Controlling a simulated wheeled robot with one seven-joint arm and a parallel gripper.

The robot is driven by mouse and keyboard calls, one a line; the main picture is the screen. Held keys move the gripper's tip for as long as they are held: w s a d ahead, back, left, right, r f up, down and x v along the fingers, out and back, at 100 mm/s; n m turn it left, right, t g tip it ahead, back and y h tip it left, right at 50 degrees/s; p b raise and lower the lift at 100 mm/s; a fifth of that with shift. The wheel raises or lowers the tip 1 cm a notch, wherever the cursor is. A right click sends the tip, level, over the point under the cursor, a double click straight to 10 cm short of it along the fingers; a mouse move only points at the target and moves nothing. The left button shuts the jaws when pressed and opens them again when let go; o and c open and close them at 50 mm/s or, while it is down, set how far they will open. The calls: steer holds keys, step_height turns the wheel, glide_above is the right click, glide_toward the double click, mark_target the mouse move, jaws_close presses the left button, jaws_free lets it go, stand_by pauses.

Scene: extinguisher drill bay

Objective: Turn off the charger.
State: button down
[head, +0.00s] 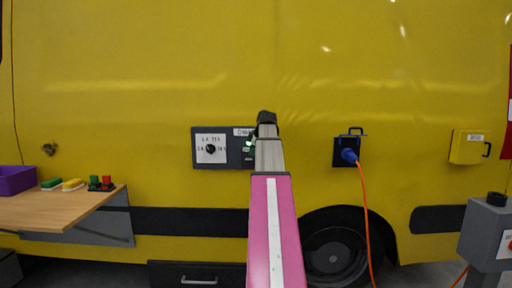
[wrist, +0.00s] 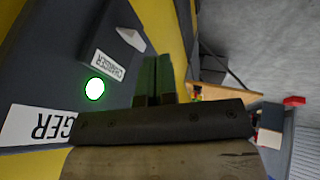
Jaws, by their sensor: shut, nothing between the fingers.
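A dark charger panel (head: 233,163) is on the yellow vehicle side in the head view. On its left is a white plate with a black round knob (head: 210,149). On its right, partly hidden by my arm, a green light (head: 249,143) is lit. The wrist view shows the panel (wrist: 58,72) close up, with the lit green light (wrist: 95,89), "CHARGER" labels (wrist: 108,65) and a pale grey switch-like piece (wrist: 131,38). My gripper (wrist: 153,62) is shut and empty, beside the panel's right part. I cannot tell whether it touches anything.
A blue plug (head: 349,155) with an orange cable (head: 366,205) sits in a socket to the right. A yellow box (head: 467,147) and a grey pedestal (head: 487,232) stand farther right. A wooden shelf (head: 55,210) with a purple bin (head: 17,179) juts out at left.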

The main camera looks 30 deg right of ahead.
mark_target(249, 165)
steer(key=w+f, duration=0.2)
steer(key=w+d+f, duration=0.1)
steer(key=w+f, duration=0.1)
steer(key=shift+w+f, duration=0.15)
steer(key=shift+f, duration=0.2)
steer(key=shift+w+d+f, duration=0.25)
steer(key=shift+w, duration=0.15)
